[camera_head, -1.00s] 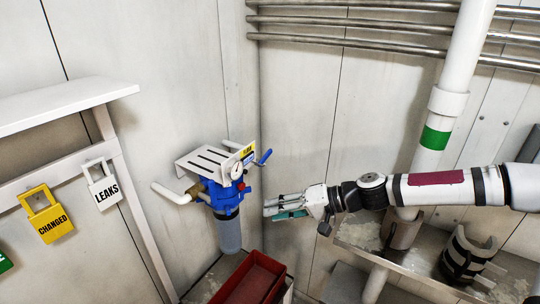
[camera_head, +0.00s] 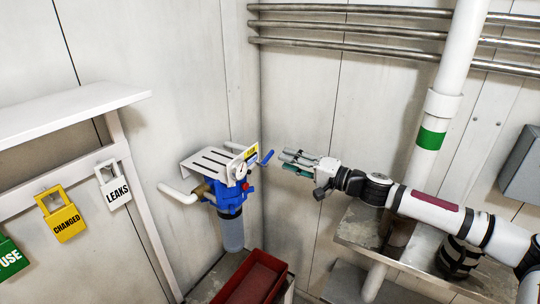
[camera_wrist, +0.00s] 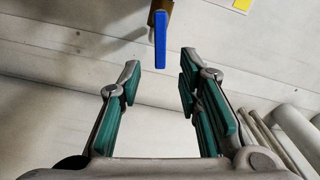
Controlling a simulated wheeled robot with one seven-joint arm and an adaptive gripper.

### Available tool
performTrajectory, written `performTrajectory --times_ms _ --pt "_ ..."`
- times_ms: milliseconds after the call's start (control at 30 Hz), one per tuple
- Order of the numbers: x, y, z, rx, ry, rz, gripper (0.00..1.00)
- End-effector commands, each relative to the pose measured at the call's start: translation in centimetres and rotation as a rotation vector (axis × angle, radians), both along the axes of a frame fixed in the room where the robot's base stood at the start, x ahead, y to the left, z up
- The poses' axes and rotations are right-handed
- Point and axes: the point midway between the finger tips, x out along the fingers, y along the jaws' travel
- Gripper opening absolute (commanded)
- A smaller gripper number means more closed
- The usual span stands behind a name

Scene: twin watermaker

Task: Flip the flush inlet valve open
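The flush inlet valve shows as a blue lever handle (camera_head: 267,157) on the right side of the blue filter unit (camera_head: 228,196), below a yellow label. In the wrist view the blue lever (camera_wrist: 160,42) hangs from a brass-coloured body at the top middle. My gripper (camera_head: 284,162) is just right of the lever in the head view and points left at it. In the wrist view my gripper (camera_wrist: 158,80) is open, with its green-padded fingers apart. The lever lies ahead of and roughly between the fingertips, with a visible gap. Nothing is between the fingers.
A slotted white bracket (camera_head: 211,161) and a gauge (camera_head: 241,172) sit on the unit. A red bin (camera_head: 251,280) stands below. A white shelf (camera_head: 70,118) with hanging tags is at left. A white pipe (camera_head: 444,100) stands behind my arm. The wall between is clear.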

Motion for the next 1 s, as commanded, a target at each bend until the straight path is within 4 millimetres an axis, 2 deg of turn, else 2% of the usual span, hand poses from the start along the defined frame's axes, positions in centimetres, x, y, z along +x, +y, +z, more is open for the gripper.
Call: performTrajectory --times_ms 100,333,500,800,833,933,967,1000 --pt "1.3 2.1 0.1 0.001 0.000 0.001 0.32" --pt "3.2 4.9 0.0 0.000 0.000 0.000 0.32" --pt "3.8 5.8 0.0 -0.001 0.000 -0.001 0.32" --pt "3.9 5.9 0.0 -0.001 0.000 -0.001 0.32" --pt "3.9 5.9 0.0 -0.001 0.000 -0.001 0.27" --pt "3.9 5.9 0.0 -0.001 0.000 -0.001 0.04" --pt "3.9 5.9 0.0 -0.001 0.000 -0.001 0.00" --pt "3.9 5.9 0.0 -0.001 0.000 -0.001 0.00"
